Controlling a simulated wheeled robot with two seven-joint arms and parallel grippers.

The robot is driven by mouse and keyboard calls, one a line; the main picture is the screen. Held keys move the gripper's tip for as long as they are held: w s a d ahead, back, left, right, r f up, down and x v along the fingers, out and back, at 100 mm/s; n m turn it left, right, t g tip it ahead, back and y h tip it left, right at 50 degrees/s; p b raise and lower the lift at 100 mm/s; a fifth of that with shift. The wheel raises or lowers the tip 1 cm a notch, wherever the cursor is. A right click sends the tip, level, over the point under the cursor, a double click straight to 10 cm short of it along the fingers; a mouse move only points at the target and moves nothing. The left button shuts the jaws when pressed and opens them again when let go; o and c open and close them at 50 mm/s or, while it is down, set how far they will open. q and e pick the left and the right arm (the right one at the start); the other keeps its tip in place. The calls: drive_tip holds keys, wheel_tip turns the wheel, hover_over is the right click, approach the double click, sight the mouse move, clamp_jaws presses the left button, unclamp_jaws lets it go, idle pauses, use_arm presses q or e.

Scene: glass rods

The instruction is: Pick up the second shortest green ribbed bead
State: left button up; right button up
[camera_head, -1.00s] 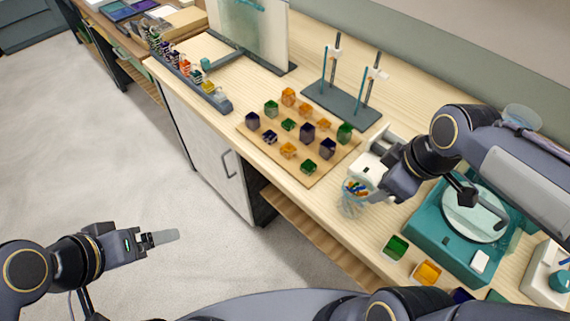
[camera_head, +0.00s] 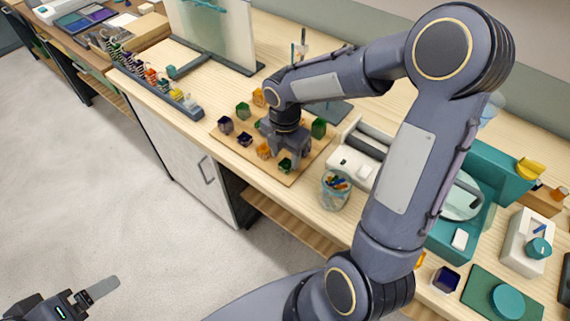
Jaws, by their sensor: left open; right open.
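Several green beads sit on the light wooden board (camera_head: 222,141): one at the back left (camera_head: 243,110), a tall one at the right (camera_head: 318,127), and one at the front (camera_head: 285,165). Another green bead (camera_head: 260,125) is mostly hidden behind my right arm. Ribbing and exact heights are too small to tell. My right gripper (camera_head: 290,152) points down over the middle of the board, open, just behind the front green bead. Whether it surrounds any bead cannot be told. My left gripper (camera_head: 100,289) is open and empty over the floor at the lower left.
Dark beads (camera_head: 225,125) and orange beads (camera_head: 263,151) stand close around the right gripper. A glass of coloured sticks (camera_head: 335,190) and a white device (camera_head: 352,167) stand right of the board. A rod stand (camera_head: 340,112) is behind, partly covered by my arm.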

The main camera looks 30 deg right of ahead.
wheel_tip(320, 180, down, 2)
drive_tip(key=shift+f, duration=0.1)
drive_tip(key=c, duration=0.9)
